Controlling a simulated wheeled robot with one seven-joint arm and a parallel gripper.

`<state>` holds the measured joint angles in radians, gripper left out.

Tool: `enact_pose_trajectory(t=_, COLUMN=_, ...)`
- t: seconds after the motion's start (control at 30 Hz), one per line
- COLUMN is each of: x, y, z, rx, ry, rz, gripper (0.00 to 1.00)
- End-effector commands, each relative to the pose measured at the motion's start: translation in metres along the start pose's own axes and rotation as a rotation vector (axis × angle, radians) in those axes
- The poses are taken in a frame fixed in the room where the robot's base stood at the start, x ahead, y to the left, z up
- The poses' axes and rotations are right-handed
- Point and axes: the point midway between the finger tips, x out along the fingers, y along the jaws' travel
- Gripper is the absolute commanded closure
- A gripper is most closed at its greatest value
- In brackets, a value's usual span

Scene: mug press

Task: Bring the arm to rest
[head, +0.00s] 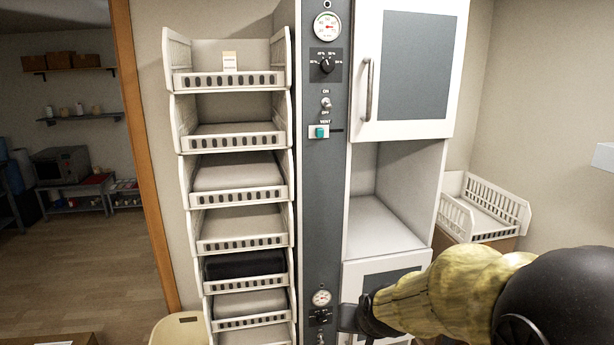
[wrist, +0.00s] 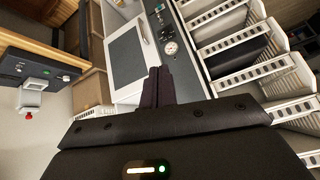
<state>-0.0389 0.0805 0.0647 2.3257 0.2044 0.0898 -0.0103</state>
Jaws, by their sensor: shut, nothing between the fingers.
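My arm, in a yellowish sleeve with black joints, reaches in from the lower right of the head view. My gripper (head: 349,318) is at its end, low in front of the grey control column (head: 321,200) and the lower cabinet door (head: 385,275). In the wrist view my gripper (wrist: 158,74) shows two dark fingers side by side, shut with nothing between them. Their tips appear in front of the lower door (wrist: 130,55) and beside the lower gauge (wrist: 170,48). I cannot tell whether they touch anything.
A stack of white slotted trays (head: 238,197) stands left of the column; some hold grey or dark pads. The upper cabinet door (head: 405,65) is shut, with an empty open bay (head: 385,215) below it. A white basket (head: 485,205) sits at right. Open floor (head: 95,255) lies left.

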Motion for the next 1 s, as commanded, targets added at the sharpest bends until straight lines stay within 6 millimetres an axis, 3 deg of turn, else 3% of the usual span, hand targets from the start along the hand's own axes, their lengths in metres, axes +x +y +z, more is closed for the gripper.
enact_pose_trajectory(t=0.03, x=-0.002, y=0.013, z=0.029, rx=-0.018, ry=-0.072, rz=0.022, gripper=1.0)
enact_pose_trajectory(t=0.1, x=-0.007, y=0.03, z=0.068, rx=-0.043, ry=-0.176, rz=0.051, gripper=1.0)
enact_pose_trajectory(t=0.2, x=-0.018, y=0.049, z=0.114, rx=-0.073, ry=-0.303, rz=0.083, gripper=1.0)
enact_pose_trajectory(t=0.3, x=-0.026, y=0.06, z=0.141, rx=-0.088, ry=-0.382, rz=0.102, gripper=1.0)
enact_pose_trajectory(t=0.43, x=-0.03, y=0.064, z=0.151, rx=-0.096, ry=-0.412, rz=0.108, gripper=1.0)
enact_pose_trajectory(t=1.0, x=-0.029, y=0.063, z=0.15, rx=-0.095, ry=-0.408, rz=0.107, gripper=1.0)
